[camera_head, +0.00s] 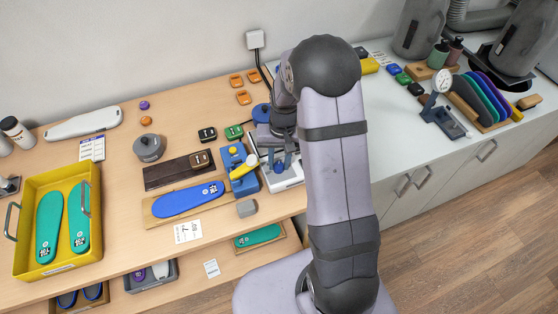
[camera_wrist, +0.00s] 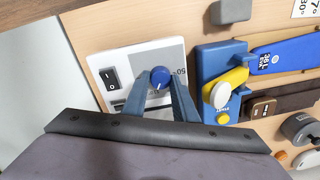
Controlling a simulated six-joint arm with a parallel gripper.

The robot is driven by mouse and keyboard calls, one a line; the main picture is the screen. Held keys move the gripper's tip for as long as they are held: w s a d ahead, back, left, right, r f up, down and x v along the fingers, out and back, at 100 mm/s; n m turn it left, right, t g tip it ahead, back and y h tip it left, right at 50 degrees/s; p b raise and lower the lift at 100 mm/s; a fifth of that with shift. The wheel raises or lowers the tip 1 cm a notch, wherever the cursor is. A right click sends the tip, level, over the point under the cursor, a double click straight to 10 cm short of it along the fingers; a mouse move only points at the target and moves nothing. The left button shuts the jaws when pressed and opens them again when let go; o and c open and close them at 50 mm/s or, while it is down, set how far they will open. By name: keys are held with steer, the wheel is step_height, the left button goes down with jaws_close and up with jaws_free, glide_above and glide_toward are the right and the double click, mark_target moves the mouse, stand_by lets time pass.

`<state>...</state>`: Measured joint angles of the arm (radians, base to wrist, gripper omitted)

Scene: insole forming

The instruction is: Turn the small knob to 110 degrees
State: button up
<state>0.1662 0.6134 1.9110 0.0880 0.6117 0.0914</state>
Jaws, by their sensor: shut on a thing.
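The small blue knob (camera_wrist: 160,76) sits on the white panel (camera_wrist: 113,60) of a device that also carries a black rocker switch (camera_wrist: 109,79). A short white pointer line on the knob points toward the lower edge of the wrist view. A printed "50" shows beside the knob, on the right. My gripper (camera_wrist: 159,82) has its two blue-grey fingers on either side of the knob, shut on it. In the head view the white device (camera_head: 291,181) is partly hidden by my arm, and the knob's marking cannot be read there.
Beside the device stands a blue fixture (camera_wrist: 220,70) with a yellow lever (camera_wrist: 235,78). A blue insole (camera_head: 188,200) on a wooden board and a grey block (camera_head: 247,208) lie near it. A yellow tray (camera_head: 98,257) of green insoles is at the left.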

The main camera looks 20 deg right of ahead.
mark_target(280, 164)
steer(key=shift+w+r, duration=0.1)
steer(key=o, duration=1)
steer(key=shift+o, duration=0.2)
steer(key=shift+d+r+b, duration=0.15)
steer(key=shift+r+b, duration=0.95)
steer(key=shift+r, duration=2.55)
